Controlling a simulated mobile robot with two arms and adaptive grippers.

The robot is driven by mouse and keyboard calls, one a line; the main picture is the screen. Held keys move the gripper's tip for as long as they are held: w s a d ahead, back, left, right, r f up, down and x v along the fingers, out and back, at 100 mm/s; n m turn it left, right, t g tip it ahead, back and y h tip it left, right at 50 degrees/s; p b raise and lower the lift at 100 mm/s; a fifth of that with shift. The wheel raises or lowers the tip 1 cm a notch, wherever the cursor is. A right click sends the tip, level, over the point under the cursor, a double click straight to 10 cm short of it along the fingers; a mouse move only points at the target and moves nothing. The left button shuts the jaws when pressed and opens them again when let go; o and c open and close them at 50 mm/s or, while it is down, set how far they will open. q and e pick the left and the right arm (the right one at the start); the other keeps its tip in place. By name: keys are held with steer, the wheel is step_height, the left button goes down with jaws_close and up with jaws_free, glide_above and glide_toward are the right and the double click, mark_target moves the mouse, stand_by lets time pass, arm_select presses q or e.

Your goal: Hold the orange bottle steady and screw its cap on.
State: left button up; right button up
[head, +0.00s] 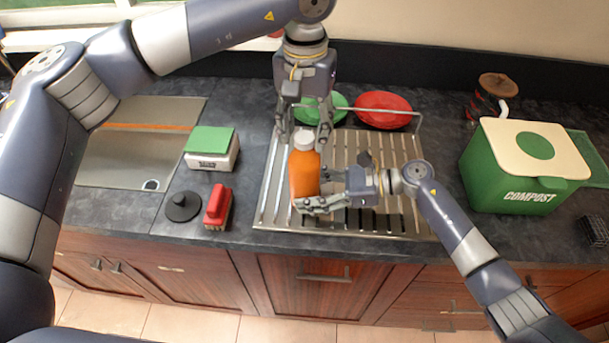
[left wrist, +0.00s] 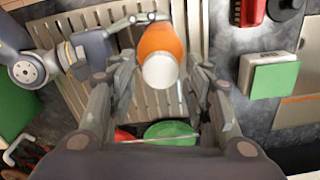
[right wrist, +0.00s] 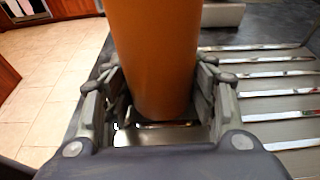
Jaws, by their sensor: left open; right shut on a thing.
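The orange bottle (head: 304,172) stands upright at the left part of the metal drying rack (head: 345,225). Its white cap (head: 304,140) sits on top; I cannot tell how tightly it is seated. My right gripper (head: 318,190) is shut on the bottle's body from the right; the right wrist view shows the bottle (right wrist: 155,60) between its fingers. My left gripper (head: 303,132) points down from above, open, its fingers on either side of the cap. In the left wrist view the cap (left wrist: 160,71) lies between the spread fingers, with gaps at both sides.
A green compost bin (head: 520,175) stands at right. A red brush (head: 218,207), a black stopper (head: 183,206) and a green-topped box (head: 211,148) lie left of the bottle. A covered sink (head: 135,165) is farther left.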

arm_select(q)
steer(key=n, duration=0.5)
steer(key=shift+n, duration=0.3)
steer(key=shift+c, duration=0.6)
jaws_close()
steer(key=m, duration=0.6)
steer(key=shift+m, duration=0.3)
steer(key=m, duration=0.3)
steer(key=shift+m, duration=0.3)
steer(key=m, duration=0.3)
steer(key=shift+m, duration=0.3)
steer(key=shift+w, duration=0.1)
steer(key=shift+o, duration=0.6)
jaws_free()
